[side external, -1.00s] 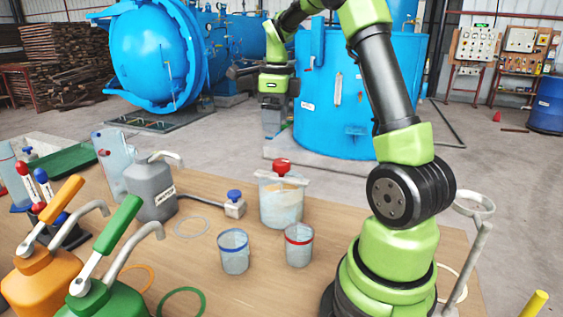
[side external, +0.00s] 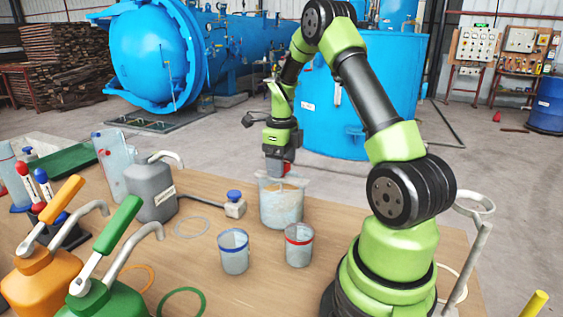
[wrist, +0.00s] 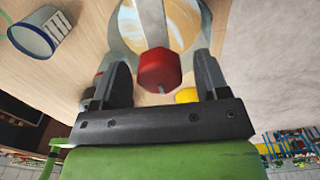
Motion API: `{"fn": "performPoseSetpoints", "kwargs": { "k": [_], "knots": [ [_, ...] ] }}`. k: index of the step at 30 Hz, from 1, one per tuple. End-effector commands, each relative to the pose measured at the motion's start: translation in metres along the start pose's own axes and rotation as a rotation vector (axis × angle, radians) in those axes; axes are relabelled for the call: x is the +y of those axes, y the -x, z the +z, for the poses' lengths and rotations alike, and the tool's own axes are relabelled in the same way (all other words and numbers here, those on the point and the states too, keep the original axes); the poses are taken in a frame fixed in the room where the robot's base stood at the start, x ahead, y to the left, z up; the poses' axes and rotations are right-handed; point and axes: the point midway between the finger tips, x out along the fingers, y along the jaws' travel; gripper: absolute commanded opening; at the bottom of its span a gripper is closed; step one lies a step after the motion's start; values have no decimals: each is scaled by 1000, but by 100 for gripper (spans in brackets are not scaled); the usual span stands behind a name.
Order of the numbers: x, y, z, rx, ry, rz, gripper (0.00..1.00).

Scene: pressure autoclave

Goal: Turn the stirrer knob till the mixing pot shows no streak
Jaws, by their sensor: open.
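The mixing pot (side external: 282,207) is a clear vessel of pale liquid on the wooden table. In the wrist view its contents (wrist: 186,22) show tan and white streaks. The red stirrer knob (wrist: 158,70) sits between my two open fingers in that view, with a gap on each side. My gripper (side external: 279,172) points down right over the pot. In the side view it hides most of the knob, and only a little red shows.
A blue-rimmed cup (side external: 234,252) and a red-rimmed cup (side external: 299,245) stand in front of the pot. A small box with a blue knob (side external: 235,205) and a grey jug (side external: 151,190) are to the left. Orange (side external: 42,275) and green (side external: 105,299) pump jugs stand front left.

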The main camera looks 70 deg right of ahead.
Motion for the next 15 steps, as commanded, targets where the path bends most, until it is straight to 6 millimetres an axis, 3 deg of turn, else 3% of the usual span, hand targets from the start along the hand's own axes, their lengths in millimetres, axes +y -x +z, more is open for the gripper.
{"fn": "performPoseSetpoints", "kwargs": {
  "k": [5, 12, 15],
  "knots": [
    [0, 0, 0, 0, 0, 0, 68],
    [0, 0, 0, 0, 1, -1, 19],
    [0, 0, 0, 0, 1, -1, 19]
  ]
}}
